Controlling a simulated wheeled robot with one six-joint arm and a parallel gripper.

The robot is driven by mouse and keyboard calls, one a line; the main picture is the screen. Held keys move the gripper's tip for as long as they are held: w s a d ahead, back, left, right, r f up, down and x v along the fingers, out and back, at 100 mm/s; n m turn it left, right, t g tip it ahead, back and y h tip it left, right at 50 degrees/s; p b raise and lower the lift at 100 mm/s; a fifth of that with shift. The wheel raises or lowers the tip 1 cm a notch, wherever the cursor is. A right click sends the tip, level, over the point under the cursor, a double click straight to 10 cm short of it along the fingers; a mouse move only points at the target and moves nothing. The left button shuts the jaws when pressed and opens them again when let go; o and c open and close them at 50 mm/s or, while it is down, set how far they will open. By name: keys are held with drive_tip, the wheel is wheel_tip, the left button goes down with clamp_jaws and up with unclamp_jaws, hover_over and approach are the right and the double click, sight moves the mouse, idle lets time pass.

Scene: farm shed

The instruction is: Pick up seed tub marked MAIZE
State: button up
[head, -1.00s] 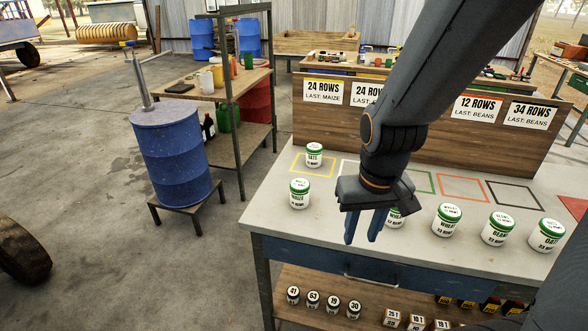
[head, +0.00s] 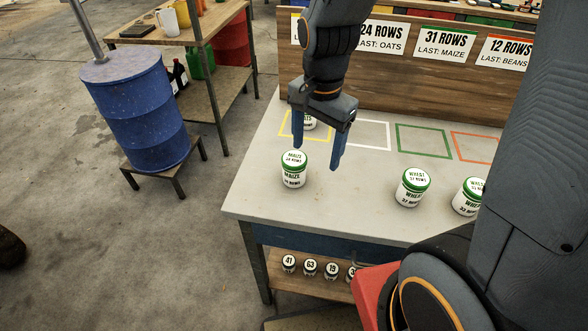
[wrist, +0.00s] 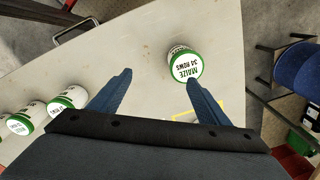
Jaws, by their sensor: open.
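The seed tub marked MAIZE (head: 294,171) is white with a green-rimmed lid. It stands upright on the grey table (head: 330,197), just in front of the yellow outlined square. In the wrist view the MAIZE tub (wrist: 185,64) shows its lid reading 34 ROWS, just beyond the right fingertip. My gripper (head: 317,144) is open and empty, above the table behind and to the right of the tub. In the wrist view my gripper (wrist: 157,80) has its blue fingers spread, with bare tabletop between them. I cannot tell if a finger touches the tub.
Another tub (head: 309,121) stands behind, partly hidden by my gripper. WHEAT tubs (head: 413,188) stand to the right. A wooden board (head: 400,80) with row signs rises at the table's back. A blue drum (head: 137,110) stands left, beyond a floor gap.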

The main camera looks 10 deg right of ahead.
sight(295, 169)
drive_tip(key=w+a+m, duration=0.1)
drive_tip(key=m, duration=0.1)
drive_tip(key=a+f+m, duration=0.1)
drive_tip(key=m, duration=0.1)
drive_tip(key=w+a+m+b, duration=0.1)
drive_tip(key=a+m, duration=0.1)
drive_tip(key=m, duration=0.1)
drive_tip(key=shift+w+f+g, duration=0.3)
drive_tip(key=shift+w+f, duration=0.05)
drive_tip(key=shift+f, duration=0.05)
drive_tip(key=shift+w+a+f+p, duration=0.1)
drive_tip(key=shift+f+p, duration=0.75)
drive_tip(key=shift+f, duration=3.05)
drive_tip(key=c, duration=1.2)
